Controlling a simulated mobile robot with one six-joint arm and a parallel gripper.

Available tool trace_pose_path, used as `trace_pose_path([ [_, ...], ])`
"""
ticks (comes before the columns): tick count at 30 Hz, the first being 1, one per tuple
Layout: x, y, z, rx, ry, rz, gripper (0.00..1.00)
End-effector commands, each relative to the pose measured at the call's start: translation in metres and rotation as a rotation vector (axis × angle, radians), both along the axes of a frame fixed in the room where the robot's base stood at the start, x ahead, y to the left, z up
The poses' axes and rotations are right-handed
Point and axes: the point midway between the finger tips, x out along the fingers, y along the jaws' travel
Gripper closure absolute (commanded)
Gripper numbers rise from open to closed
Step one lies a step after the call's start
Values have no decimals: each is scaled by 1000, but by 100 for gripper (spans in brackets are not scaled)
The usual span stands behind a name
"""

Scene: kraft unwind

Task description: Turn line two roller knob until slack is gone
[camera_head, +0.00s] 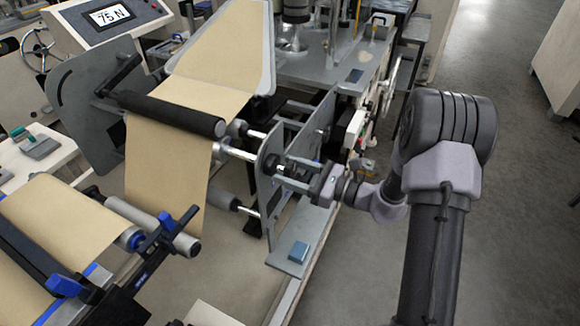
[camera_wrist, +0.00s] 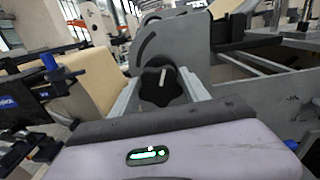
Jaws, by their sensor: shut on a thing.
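My gripper (camera_head: 290,174) reaches in from the right to the grey side plate (camera_head: 268,205) of the unwind line. In the wrist view its two fingers (camera_wrist: 160,84) lie on either side of a black lobed knob (camera_wrist: 159,88) with a pale mark on its face, and are shut on it. The knob is mostly hidden by the fingers in the head view. The brown kraft web (camera_head: 165,165) runs over a black roller (camera_head: 172,113) and hangs down broad and fairly smooth. I cannot tell how much slack it has.
A kraft roll (camera_head: 60,220) with blue clamps (camera_head: 65,285) is at lower left. Open floor (camera_head: 520,200) lies to the right.

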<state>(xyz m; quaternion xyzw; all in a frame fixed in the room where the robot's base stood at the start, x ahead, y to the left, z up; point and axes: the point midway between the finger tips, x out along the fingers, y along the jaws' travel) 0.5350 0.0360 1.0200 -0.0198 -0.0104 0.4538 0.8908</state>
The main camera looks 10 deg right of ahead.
Motion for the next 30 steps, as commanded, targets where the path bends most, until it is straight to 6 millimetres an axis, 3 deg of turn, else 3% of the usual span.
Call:
trace_pose_path([
  [24,0,0,2,262,360,0,87],
  [30,0,0,1,275,376,-1,87],
])
